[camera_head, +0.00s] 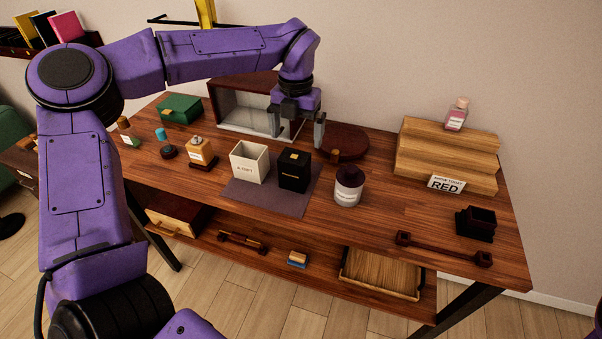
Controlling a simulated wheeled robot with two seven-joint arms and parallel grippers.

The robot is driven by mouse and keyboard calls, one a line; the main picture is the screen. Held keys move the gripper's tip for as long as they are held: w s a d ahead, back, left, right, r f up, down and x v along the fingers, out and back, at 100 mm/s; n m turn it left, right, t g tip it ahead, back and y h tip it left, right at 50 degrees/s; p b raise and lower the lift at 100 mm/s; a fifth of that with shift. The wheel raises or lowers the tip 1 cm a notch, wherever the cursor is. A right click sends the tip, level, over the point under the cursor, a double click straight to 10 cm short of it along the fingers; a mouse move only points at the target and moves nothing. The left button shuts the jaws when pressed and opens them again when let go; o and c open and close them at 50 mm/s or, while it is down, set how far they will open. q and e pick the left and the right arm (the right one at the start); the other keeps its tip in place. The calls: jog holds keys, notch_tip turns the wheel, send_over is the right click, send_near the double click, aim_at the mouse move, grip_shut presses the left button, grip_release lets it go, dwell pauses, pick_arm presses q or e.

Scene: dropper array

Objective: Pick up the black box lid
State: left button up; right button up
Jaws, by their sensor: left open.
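The black box (294,182) stands on the grey mat in the middle of the table, with its black lid (290,158) on top and a small gold mark on it. My left gripper (297,127) points down with its fingers apart and nothing between them. In the picture it is above and slightly behind the lid, not touching it. My right gripper is not in view.
An open white box (250,163) stands left of the black box, a dark-capped jar (348,187) to the right. The grey mat (265,202) lies under both boxes. Behind are a glass-fronted case (240,117) and a round dark board (346,142). Wooden steps (445,155) stand right.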

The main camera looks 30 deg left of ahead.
aim_at(294, 168)
pick_arm(q)
jog(key=shift+w+f, duration=0.1)
jog(key=shift+f, duration=0.55)
jog(key=f, duration=0.3)
jog(key=f+p, duration=0.1)
jog(key=f, duration=0.6)
jog(key=shift+s+a+p, duration=0.3)
jog(key=shift+p, duration=0.05)
jog(key=shift+w+f, duration=0.1)
jog(key=shift+f, duration=0.15)
jog(key=c, duration=0.9)
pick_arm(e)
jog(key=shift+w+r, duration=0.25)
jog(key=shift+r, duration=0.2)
